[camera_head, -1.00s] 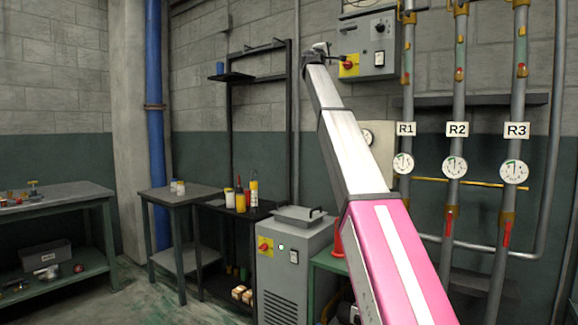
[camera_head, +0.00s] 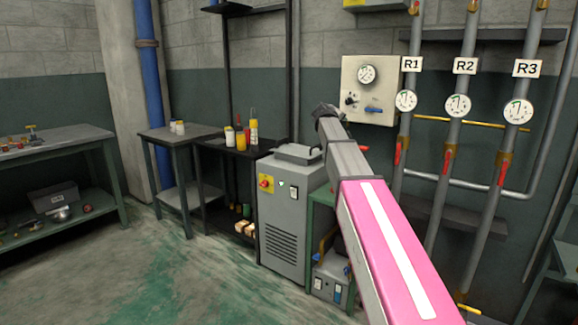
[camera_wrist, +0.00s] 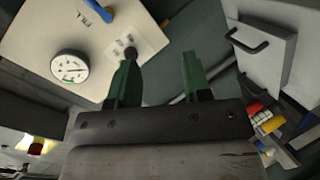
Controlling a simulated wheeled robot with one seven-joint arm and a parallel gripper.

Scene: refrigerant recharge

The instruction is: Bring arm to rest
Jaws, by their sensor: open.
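My gripper (camera_wrist: 158,78) is open, its two green fingers apart with nothing between them in the wrist view. In the head view my arm reaches up from the lower right, and its dark end (camera_head: 326,112) is beside the left lower edge of the pale wall panel (camera_head: 384,92); the fingers are too small to make out there. The panel carries a gauge (camera_head: 367,74), a black knob (camera_head: 351,98) and a blue handle (camera_head: 374,110).
A grey machine (camera_head: 284,215) with a lidded top stands below and left of my arm's end. Pipes with gauges, labelled R1, R2 (camera_head: 465,66) and R3, run down the right wall. The left floor is open.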

